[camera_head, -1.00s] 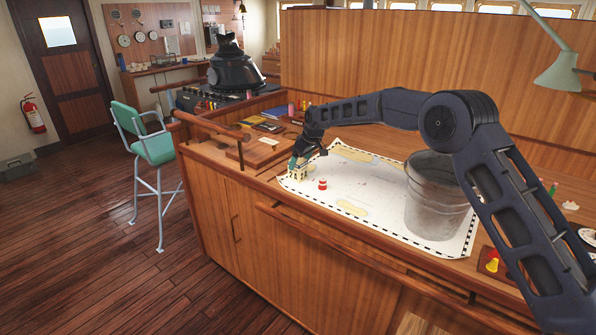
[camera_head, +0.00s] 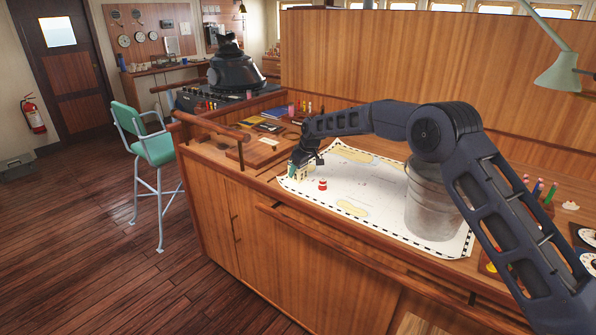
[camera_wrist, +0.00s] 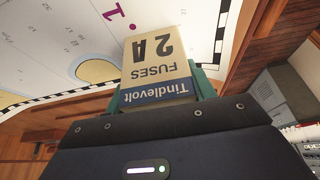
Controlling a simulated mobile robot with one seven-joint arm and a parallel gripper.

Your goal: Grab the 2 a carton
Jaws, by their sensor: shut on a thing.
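The 2 A carton (camera_wrist: 158,62) is a cream box with a blue band. Its print, "Tindlevolt FUSES 2 A", shows upside down in the wrist view. My gripper (camera_wrist: 160,88) is shut on it, with green finger pads at both of its sides. In the head view my gripper (camera_head: 300,168) is at the left end of the white chart, and the pale carton (camera_head: 308,171) is partly hidden by it. I cannot tell whether the carton touches the chart.
The chart (camera_head: 375,198) lies on the wooden counter. A small red-and-white object (camera_head: 322,184) stands on it near the gripper. A grey metal bucket (camera_head: 430,205) stands at its right. A wooden rail (camera_head: 350,243) runs along the counter's front. Books (camera_head: 268,127) lie behind.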

